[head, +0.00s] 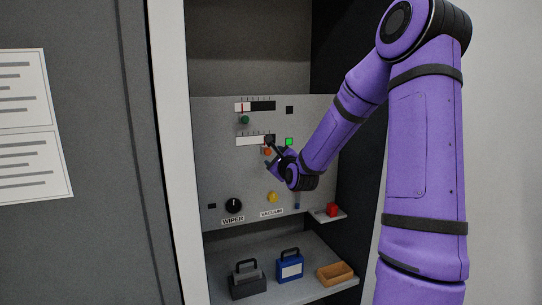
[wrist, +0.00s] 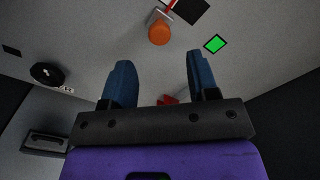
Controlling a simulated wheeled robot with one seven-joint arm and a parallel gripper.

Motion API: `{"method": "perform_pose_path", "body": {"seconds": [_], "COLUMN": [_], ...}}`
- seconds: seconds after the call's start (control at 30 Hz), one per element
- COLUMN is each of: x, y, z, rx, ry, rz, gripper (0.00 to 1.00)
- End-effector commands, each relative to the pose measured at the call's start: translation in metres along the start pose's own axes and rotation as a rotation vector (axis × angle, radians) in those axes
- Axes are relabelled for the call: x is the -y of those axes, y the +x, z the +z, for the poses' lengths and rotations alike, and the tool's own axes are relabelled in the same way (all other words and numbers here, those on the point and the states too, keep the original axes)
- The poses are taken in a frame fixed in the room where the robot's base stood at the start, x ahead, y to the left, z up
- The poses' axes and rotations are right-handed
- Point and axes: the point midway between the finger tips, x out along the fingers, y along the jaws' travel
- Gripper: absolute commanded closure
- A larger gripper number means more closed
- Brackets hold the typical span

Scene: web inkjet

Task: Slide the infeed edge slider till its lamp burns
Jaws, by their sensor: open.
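Two sliders sit one above the other on the grey panel (head: 225,170). The upper slider has a green knob (head: 245,119) near its left end, and the square lamp (head: 290,110) beside it is dark. The lower slider has an orange knob (head: 267,151) toward its right end, and its square lamp (head: 289,142) glows green. I cannot read which one is labelled infeed edge. My gripper (head: 273,156) is at the lower slider. In the wrist view my open gripper (wrist: 159,62) has the orange knob (wrist: 159,33) just beyond its fingertips, not clasped; the lit lamp (wrist: 215,44) is to the right.
Below are a black WIPER dial (head: 233,205), a yellow VACUUM button (head: 272,197) and a red block (head: 332,209) on a small ledge. A black case (head: 248,285), a blue case (head: 290,268) and an orange tray (head: 335,281) stand on the lower shelf. Cabinet walls flank the panel.

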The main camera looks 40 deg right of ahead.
Motion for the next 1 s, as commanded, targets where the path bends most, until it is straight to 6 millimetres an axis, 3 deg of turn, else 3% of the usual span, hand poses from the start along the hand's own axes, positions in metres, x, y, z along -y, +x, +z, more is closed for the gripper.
{"method": "perform_pose_path", "body": {"seconds": [0.1, 0.3, 1.0], "x": [0.001, 0.0, -0.007], "y": [-0.017, -0.031, -0.034], "z": [0.0, 0.0, 0.007], "rx": [-0.001, 0.0, -0.01], "ry": [-0.003, -0.001, -0.063], "rz": [0.0, 0.001, 0.032], "gripper": [0.46, 0.46, 0.46]}}
